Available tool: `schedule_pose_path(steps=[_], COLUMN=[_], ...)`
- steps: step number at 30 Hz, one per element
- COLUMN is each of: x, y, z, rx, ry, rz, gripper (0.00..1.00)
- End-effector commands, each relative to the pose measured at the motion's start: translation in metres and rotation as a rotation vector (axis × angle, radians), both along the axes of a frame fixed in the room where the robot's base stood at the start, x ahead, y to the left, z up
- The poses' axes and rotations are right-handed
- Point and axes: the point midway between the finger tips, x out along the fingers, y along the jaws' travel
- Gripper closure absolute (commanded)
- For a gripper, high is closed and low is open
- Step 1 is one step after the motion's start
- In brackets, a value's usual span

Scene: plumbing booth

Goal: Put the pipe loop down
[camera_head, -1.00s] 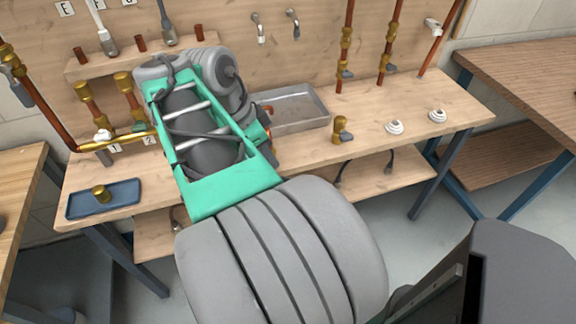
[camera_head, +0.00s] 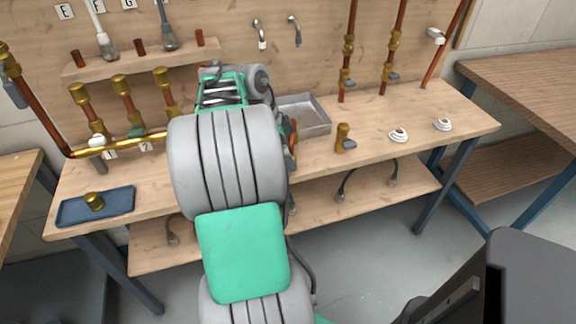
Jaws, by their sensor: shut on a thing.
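My arm stands in front of the middle of the bench and hides most of my gripper (camera_head: 288,154). Only a dark sliver of it shows at the arm's right edge, over the bench. It is shut on the pipe loop (camera_head: 294,138), of which a small copper-coloured curve shows beside the arm. The rest of the loop and the fingertips are hidden. I cannot tell whether the loop touches the bench top (camera_head: 375,118).
A grey metal tray (camera_head: 318,108) lies just right of the arm. A brass fitting (camera_head: 342,138) and two white round pieces (camera_head: 398,136) (camera_head: 443,125) stand further right. A blue tray (camera_head: 72,212) holds a brass piece at left. Copper pipes (camera_head: 350,30) rise along the back board.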

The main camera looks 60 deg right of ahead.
Motion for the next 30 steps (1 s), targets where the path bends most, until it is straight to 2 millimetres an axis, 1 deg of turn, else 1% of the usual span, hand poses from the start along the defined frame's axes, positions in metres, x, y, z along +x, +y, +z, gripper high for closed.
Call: schedule_pose_path(steps=[1, 3, 4, 13, 14, 21, 22, 28, 30], x=[-0.001, -0.001, 0.0, 0.0, 0.0, 0.0, 0.0, 0.0, 0.0], y=[0.001, 0.001, 0.001, 0.001, 0.001, 0.001, 0.001, 0.001, 0.001], z=[-0.012, -0.025, -0.028, -0.032, -0.032, -0.031, -0.031, -0.031, -0.028], rx=[0.002, 0.001, 0.001, -0.001, 0.001, 0.001, 0.001, 0.001, 0.001], ry=[0.003, 0.002, 0.001, 0.001, 0.001, 0.001, 0.001, 0.001, 0.001], rz=[-0.001, -0.001, 0.001, 0.0, 0.0, 0.001, 0.001, 0.001, 0.0], gripper=[1.0, 1.0, 1.0, 1.0, 0.65, 0.45, 0.44, 0.44, 0.44])
